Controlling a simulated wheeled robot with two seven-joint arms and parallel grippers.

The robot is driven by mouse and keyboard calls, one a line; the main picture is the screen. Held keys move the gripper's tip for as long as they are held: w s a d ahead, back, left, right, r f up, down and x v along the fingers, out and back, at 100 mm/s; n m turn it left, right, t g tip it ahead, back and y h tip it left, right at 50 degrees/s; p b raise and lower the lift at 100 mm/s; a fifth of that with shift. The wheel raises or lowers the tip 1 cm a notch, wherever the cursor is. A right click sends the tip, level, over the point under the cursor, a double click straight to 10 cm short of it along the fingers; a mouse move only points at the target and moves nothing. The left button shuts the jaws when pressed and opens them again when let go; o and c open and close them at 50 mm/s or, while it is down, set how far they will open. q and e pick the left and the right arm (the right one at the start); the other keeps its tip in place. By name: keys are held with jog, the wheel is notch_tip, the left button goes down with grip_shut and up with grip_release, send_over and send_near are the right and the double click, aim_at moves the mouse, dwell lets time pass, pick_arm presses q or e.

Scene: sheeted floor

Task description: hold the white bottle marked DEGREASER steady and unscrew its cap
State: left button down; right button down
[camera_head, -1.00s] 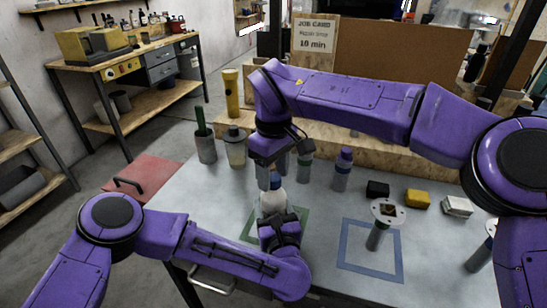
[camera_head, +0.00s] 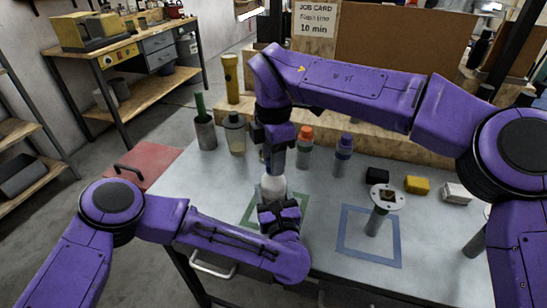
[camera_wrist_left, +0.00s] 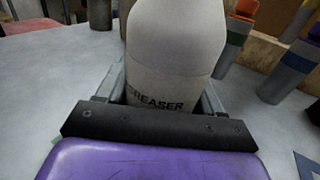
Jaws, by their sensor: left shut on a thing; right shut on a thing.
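The white bottle (camera_head: 272,187) stands upright at the green taped square (camera_head: 250,200) on the grey table. Its lettering, ending in "REASER", shows in the left wrist view on the bottle (camera_wrist_left: 175,50). My left gripper (camera_head: 277,204) is shut around the lower body, with a finger on each side in the left wrist view. My right gripper (camera_head: 274,167) points down from above and is shut at the bottle's top. The cap is hidden by the right gripper in the head view and lies outside the left wrist view.
To the right are a flanged part (camera_head: 386,198) and black, yellow (camera_head: 416,185) and white blocks.

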jog(key=n, duration=2.7)
jog(key=shift+r, duration=0.1)
jog(key=n, duration=1.4)
